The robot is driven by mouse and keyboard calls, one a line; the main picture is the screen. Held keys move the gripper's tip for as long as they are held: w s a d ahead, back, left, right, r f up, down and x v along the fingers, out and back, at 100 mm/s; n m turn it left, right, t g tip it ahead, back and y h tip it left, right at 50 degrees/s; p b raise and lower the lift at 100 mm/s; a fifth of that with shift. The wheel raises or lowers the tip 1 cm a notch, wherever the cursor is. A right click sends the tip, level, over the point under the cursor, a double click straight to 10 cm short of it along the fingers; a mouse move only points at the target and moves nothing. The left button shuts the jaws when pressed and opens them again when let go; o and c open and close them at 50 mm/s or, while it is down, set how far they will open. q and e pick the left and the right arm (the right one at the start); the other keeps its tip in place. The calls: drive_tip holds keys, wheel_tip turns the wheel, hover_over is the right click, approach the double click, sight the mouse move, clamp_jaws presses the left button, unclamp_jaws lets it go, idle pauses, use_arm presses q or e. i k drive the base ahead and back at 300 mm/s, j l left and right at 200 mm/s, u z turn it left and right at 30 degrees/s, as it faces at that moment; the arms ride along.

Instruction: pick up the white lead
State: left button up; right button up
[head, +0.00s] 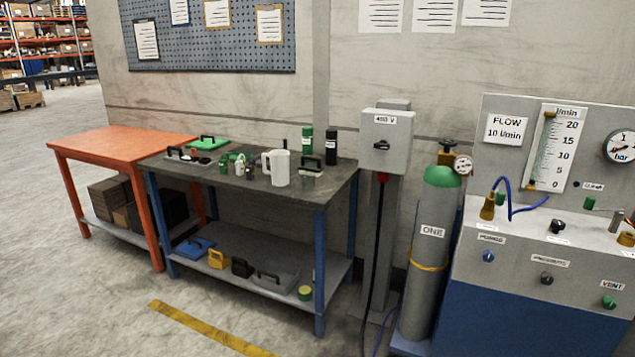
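I cannot make out a white lead in the head view. A black cable (375,255) with a red plug hangs from the grey 400 V box (387,137) on a post. A blue hose (509,201) loops across the grey flow panel at the right. A white jug (277,167) stands on the dark-topped workbench (235,184), among small green, white and black items too small to tell apart. Neither of my grippers is in view.
An orange table (118,142) stands left of the workbench. Cases (277,280) lie on the lower shelf. A grey gas cylinder (430,265) labelled ONE stands beside the flow panel (560,230). The floor (80,310) in front of the benches is clear, with a yellow stripe (210,332).

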sight(239, 164)
drive_tip(key=i+l+u, duration=0.2)
drive_tip(key=i+u, duration=0.2)
drive_tip(key=i, duration=0.2)
drive_tip(key=i+l+u, duration=0.45)
drive_tip(key=i+j, duration=0.05)
drive_tip(key=i, duration=0.05)
